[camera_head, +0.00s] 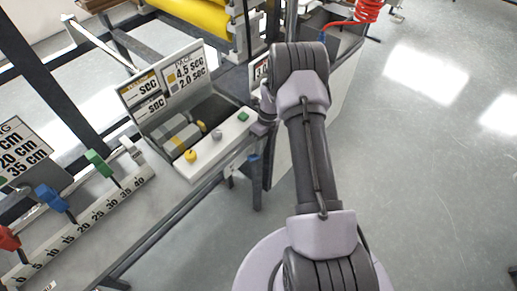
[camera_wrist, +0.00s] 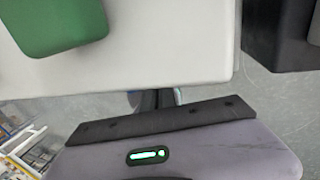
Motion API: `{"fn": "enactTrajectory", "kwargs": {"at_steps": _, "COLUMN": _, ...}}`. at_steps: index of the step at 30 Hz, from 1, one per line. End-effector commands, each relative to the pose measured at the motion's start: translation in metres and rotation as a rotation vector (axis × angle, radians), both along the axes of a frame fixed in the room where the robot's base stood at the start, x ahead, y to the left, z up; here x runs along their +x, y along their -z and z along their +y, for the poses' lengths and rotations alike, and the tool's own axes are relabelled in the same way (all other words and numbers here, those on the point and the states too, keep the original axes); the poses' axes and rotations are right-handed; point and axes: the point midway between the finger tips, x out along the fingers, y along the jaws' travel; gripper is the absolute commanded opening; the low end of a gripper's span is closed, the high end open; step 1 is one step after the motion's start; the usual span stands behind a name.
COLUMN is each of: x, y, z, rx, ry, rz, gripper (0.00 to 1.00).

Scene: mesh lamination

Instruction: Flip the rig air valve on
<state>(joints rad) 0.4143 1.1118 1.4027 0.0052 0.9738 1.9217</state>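No part is clearly recognisable as the rig air valve. A small blue piece (camera_head: 253,157) shows below the edge of the control panel in the head view; I cannot tell what it is. The white control panel (camera_head: 219,141) carries a green button (camera_head: 243,115), a grey knob and yellow knobs. My gripper (camera_head: 262,127) is by the panel's right end, largely hidden behind my arm. In the wrist view, my gripper body fills the bottom, close to the white panel (camera_wrist: 150,50) and the large green button (camera_wrist: 55,25). Its fingertips cannot be made out.
A red coiled hose (camera_head: 368,9) hangs at the top right above a grey bin (camera_head: 338,38). Signs stand behind the panel. A measuring scale (camera_head: 90,222) with red, blue and green clamps lies left. The floor to the right is clear.

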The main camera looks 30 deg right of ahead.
Motion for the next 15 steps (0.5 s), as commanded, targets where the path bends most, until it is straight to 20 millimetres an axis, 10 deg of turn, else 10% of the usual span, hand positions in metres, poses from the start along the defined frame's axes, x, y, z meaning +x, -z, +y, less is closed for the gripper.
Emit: {"fn": "enactTrajectory", "kwargs": {"at_steps": 15, "x": 0.002, "y": 0.020, "z": -0.005, "rx": -0.001, "ry": 0.000, "rz": 0.000, "gripper": 0.00}}
